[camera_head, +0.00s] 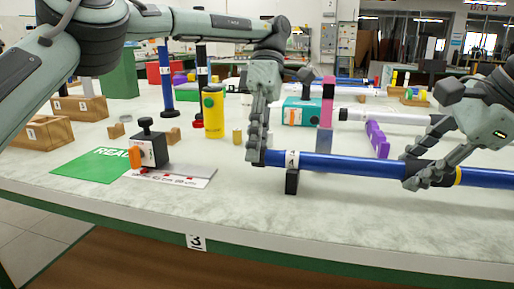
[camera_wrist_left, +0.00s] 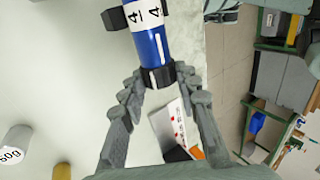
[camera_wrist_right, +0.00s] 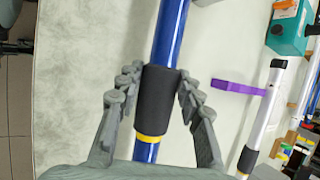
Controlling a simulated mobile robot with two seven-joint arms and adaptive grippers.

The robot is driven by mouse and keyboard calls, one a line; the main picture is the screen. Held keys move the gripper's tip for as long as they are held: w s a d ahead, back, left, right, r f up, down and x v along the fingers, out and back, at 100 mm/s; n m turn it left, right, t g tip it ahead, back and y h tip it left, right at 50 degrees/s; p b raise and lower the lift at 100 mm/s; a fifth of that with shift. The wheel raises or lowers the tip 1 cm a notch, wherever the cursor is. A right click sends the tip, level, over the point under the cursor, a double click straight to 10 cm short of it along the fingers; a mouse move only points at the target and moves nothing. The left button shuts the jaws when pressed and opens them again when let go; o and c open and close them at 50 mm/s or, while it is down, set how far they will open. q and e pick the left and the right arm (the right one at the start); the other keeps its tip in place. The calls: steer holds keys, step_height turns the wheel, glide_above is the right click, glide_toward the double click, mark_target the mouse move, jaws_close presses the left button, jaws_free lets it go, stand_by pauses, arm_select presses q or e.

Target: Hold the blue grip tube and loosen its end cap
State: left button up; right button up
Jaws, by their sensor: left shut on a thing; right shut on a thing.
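A long blue tube (camera_head: 345,164) lies level along the front of the table, with a white label reading 4 near its left end. Its black end cap (camera_wrist_left: 158,78) is between the fingers of my left gripper (camera_head: 257,157), which is shut on it. The head view mostly hides the cap behind those fingers. My right gripper (camera_head: 416,181) is shut around the tube's black grip sleeve (camera_wrist_right: 158,92), just left of a yellow ring (camera_wrist_right: 150,139).
A black support block (camera_head: 292,183) stands under the tube beside my left gripper. A green mat (camera_head: 93,166) and a small black device with an orange lever (camera_head: 150,148) lie to the left. A purple piece (camera_head: 377,140) and a teal box (camera_head: 302,111) are behind the tube.

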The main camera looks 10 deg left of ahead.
arm_select(q)
steer(key=o, duration=1.2)
steer(key=shift+c, duration=0.2)
steer(key=shift+s+d+f, duration=0.1)
steer(key=shift+s+f, duration=0.05)
steer(key=shift+f, duration=0.05)
steer(key=shift+t, duration=0.4)
